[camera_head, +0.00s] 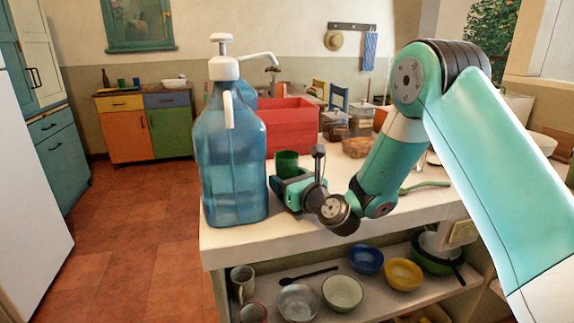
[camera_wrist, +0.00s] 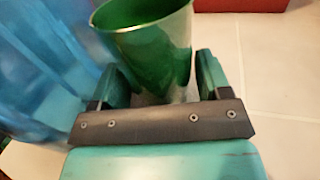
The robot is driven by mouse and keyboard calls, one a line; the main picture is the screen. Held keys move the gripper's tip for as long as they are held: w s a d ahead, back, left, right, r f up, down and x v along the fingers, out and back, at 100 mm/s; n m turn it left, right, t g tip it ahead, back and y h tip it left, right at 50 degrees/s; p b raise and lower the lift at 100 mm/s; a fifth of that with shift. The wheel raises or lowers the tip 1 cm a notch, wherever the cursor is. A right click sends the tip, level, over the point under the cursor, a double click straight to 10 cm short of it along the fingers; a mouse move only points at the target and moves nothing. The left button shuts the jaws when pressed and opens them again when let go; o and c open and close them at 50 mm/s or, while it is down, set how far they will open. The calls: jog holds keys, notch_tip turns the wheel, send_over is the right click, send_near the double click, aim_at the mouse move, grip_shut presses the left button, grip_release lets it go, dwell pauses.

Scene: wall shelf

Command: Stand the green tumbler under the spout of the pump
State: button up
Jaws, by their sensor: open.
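The green tumbler (camera_head: 287,162) stands upright on the counter, just right of the large blue pump bottle (camera_head: 230,165). The bottle's white spout (camera_head: 260,57) points right, high above the counter, roughly over the tumbler; exact alignment in depth cannot be told. My gripper (camera_head: 291,187) is low at the counter beside the bottle, and its body hides the tumbler's lower part. In the wrist view the open jaws (camera_wrist: 162,80) have the tumbler (camera_wrist: 150,50) between them. A narrow gap shows by the right finger; contact at the left finger cannot be told. The blue bottle (camera_wrist: 40,65) is close on the left.
A red crate (camera_head: 292,127) stands behind the tumbler. Bowls and mugs fill the shelf below. The counter's front edge is close to my gripper.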

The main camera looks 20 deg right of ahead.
jog(key=shift+w+a, duration=0.15)
jog(key=shift+w, duration=0.2)
jog(key=c, duration=0.8)
jog(key=shift+s+a+p, duration=0.2)
jog(key=shift+a+p, duration=0.25)
jog(key=shift+p, duration=0.2)
jog(key=shift+s+a, duration=0.15)
jog(key=shift+a, duration=0.2)
